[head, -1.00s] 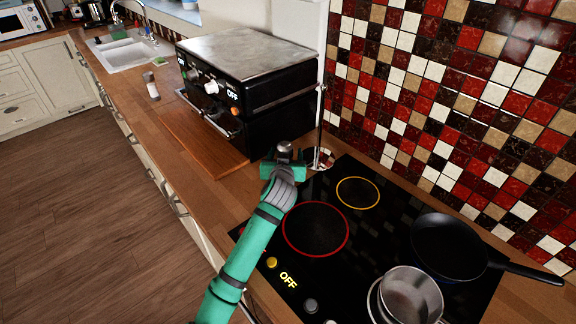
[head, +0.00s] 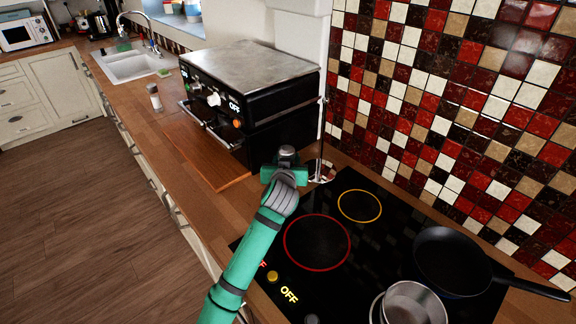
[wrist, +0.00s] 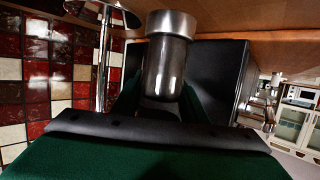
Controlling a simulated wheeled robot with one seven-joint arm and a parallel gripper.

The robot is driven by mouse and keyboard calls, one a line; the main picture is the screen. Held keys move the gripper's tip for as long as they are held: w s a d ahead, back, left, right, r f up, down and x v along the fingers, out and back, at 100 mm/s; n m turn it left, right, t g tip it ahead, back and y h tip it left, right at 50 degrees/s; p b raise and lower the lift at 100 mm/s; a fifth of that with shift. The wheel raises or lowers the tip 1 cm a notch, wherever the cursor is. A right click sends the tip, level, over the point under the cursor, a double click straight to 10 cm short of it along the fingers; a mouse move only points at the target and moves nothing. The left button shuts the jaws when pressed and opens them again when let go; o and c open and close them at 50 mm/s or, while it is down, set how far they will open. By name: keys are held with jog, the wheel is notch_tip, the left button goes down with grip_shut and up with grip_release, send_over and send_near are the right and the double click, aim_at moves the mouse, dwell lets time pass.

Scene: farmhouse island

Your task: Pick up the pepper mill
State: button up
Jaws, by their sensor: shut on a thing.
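The pepper mill (wrist: 166,65) is a glossy dark cylinder with a bright metal end, seen close up in the wrist view. In the head view its grey top (head: 287,153) shows just above my gripper (head: 283,174). My gripper is shut on the mill, with a dark finger on each side of it in the wrist view (wrist: 162,98). The mill is between the oven and the hob in the head view. My gripper hides its lower part there, so I cannot tell its clearance above the counter.
A black oven (head: 262,128) stands close behind my gripper, by a thin upright pole (head: 322,130). The hob (head: 350,205) holds a frying pan (head: 455,262) and a pot (head: 412,303). A small white shaker (head: 154,97) stands left of the oven. A wooden board (head: 205,150) lies before it.

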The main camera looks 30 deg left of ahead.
aim_at(290, 155)
jog(key=s+d+r, duration=0.1)
jog(key=r, duration=0.1)
jog(key=s+d+r, duration=0.1)
jog(key=r, duration=0.1)
jog(key=s+d+r, duration=0.1)
jog(key=s, duration=0.1)
jog(key=shift+d+r, duration=0.1)
jog(key=shift+r, duration=0.3)
jog(key=w+d+r+v, duration=0.1)
jog(key=v, duration=0.8)
jog(key=shift+s+d+r, duration=0.2)
jog(key=shift+s, duration=0.1)
jog(key=shift+w, duration=0.1)
